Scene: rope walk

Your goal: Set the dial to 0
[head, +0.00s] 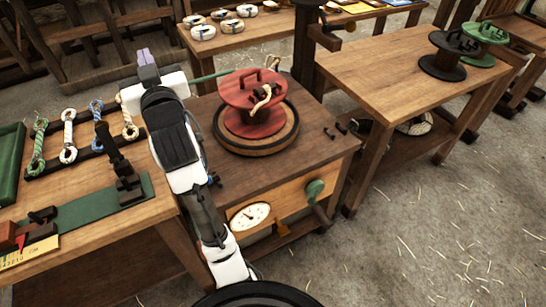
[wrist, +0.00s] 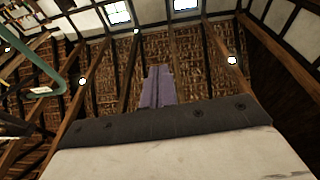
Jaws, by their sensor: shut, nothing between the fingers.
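A round white dial (head: 250,216) with a dark needle is set in the wooden front of the middle bench (head: 318,158); its marks are too small to read. A green knob (head: 314,188) sticks out to the right of it on the same front. My gripper (head: 145,57) is raised to the upper left, above the left side of the bench and well apart from dial and knob. Its purple fingers (wrist: 158,87) are together and empty in the wrist view, against the roof and windows. The dial and knob are not in the wrist view.
A red spool (head: 252,92) with rope stands on a round turntable (head: 256,145) on the bench. Rope samples (head: 68,136) and a green tray (head: 10,165) lie on the left table. Straw-strewn floor (head: 420,235) is open in front and right.

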